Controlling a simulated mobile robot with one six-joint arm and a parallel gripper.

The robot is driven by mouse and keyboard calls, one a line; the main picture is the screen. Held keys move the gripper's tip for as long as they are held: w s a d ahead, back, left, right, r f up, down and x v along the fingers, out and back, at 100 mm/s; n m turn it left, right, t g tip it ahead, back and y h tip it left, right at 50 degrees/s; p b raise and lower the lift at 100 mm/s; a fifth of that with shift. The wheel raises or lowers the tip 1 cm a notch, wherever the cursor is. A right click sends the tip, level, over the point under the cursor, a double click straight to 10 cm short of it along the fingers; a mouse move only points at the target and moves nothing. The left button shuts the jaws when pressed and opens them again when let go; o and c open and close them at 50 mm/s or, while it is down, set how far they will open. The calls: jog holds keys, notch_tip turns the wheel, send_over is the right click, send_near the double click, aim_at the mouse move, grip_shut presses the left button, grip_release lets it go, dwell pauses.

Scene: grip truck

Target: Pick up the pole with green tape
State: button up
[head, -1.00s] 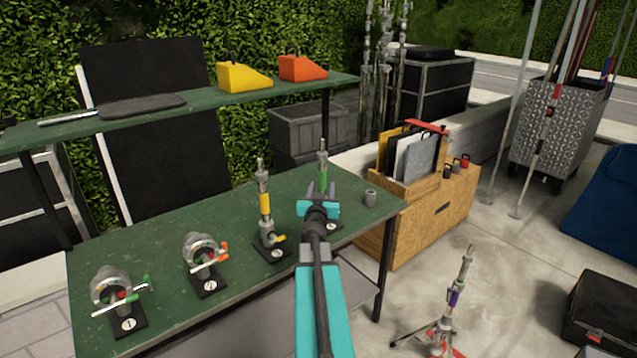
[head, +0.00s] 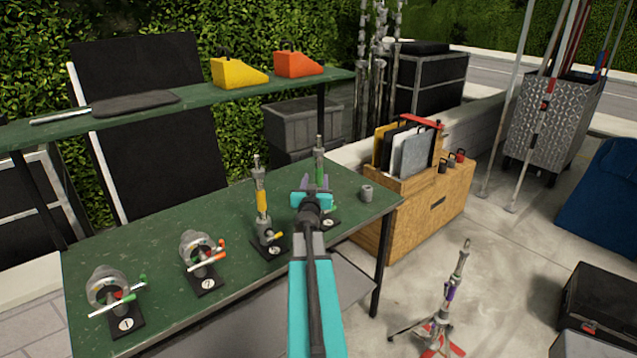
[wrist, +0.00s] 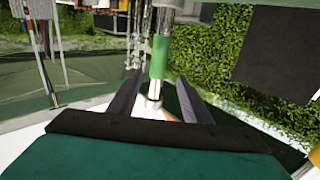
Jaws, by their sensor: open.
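The pole with green tape (head: 319,171) stands upright on a small black base at the right part of the green table (head: 160,260). My gripper (head: 315,182) is open at this pole, low on it near the green band. In the wrist view the green-taped pole (wrist: 160,56) rises between the lines of my two open fingers (wrist: 156,90), apart from both. I cannot tell how deep it sits between them. My gripper hides part of the pole's lower end and base in the head view.
A pole with yellow tape (head: 262,203) stands just left of my gripper. A small grey cup (head: 366,193) is to the right. Two clamp-like heads (head: 198,252) (head: 110,290) stand further left. A shelf (head: 200,99) with yellow and orange wedges runs behind.

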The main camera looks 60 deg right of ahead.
aim_at(317, 172)
jog(key=shift+x, duration=3.25)
jog(key=shift+d, duration=0.1)
jog(key=shift+p+x, duration=0.4)
jog(key=shift+x, duration=2.15)
jog(key=shift+s, duration=0.1)
grip_shut()
